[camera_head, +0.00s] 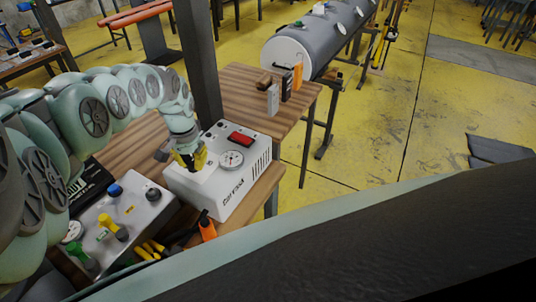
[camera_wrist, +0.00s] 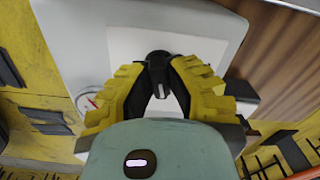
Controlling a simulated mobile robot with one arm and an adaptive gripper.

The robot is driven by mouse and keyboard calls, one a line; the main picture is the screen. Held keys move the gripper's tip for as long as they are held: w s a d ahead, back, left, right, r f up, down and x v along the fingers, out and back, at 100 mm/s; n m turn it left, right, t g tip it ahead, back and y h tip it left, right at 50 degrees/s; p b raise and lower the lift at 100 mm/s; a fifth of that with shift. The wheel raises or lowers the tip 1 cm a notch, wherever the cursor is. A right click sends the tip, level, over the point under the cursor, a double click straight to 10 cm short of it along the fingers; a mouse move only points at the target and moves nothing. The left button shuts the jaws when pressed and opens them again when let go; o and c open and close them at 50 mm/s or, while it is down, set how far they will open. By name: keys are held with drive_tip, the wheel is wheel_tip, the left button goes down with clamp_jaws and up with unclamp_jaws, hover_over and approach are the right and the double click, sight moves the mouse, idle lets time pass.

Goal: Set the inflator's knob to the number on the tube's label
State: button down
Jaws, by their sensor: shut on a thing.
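The inflator is a white box (camera_head: 232,196) with a dial gauge (camera_head: 231,159) and a red switch (camera_head: 241,138) on top. It stands on the wooden table; its top also shows in the wrist view (camera_wrist: 75,35). My gripper (camera_head: 190,163) is over the left part of its top. In the wrist view my yellow-padded fingers (camera_wrist: 159,72) are shut on the black knob (camera_wrist: 158,62), one on each side. The knob's numbers cannot be read. A grey tube (camera_head: 318,38) with white patches lies on a stand at the back; I cannot read any number on it.
A grey control box (camera_head: 124,222) with blue, black, yellow and green knobs sits left of the inflator. Yellow-handled tools (camera_head: 150,250) and an orange-and-black item (camera_head: 207,228) lie in front. Upright bottles or boxes (camera_head: 285,88) stand behind, near a dark post (camera_head: 200,65).

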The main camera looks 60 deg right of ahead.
sight(191, 160)
drive_tip(key=shift+m, duration=0.5)
drive_tip(key=c, duration=0.9)
unclamp_jaws()
drive_tip(key=shift+c, duration=0.2)
wheel_tip(191, 160, up, 12)
idle(0.3)
